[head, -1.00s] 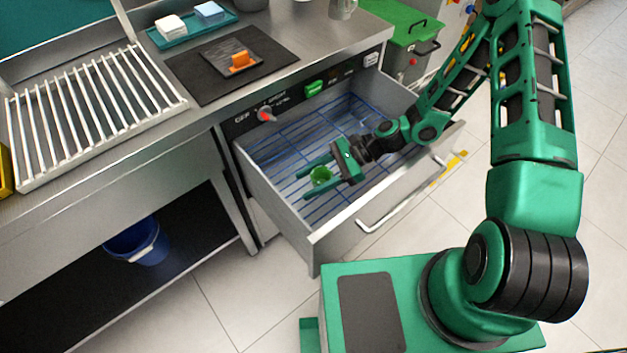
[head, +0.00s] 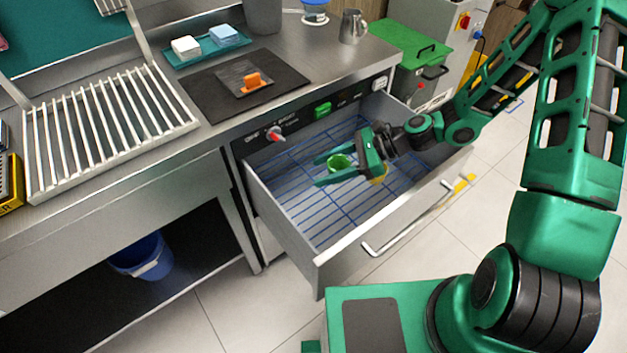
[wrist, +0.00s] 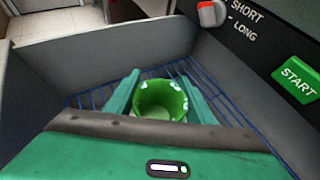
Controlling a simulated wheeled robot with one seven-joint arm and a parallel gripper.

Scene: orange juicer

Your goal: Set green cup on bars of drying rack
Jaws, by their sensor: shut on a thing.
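The green cup (head: 339,164) is between the fingers of my gripper (head: 334,169), over the open drawer with blue wire bars. In the wrist view the cup (wrist: 159,100) shows its open mouth, with pale patches on its rim, and my gripper (wrist: 158,97) has a finger on each side of it. My gripper is shut on the cup. The drying rack (head: 108,125), with white bars, lies on the steel counter at the left, well away from my gripper; its bars are bare.
The open drawer (head: 283,221) has raised walls around my gripper. A black mat (head: 205,95) with an orange-handled tool (head: 252,82) lies right of the rack. A teal tray (head: 207,46) and a metal jug (head: 353,27) stand farther back. A blue bucket (head: 143,258) is below the counter.

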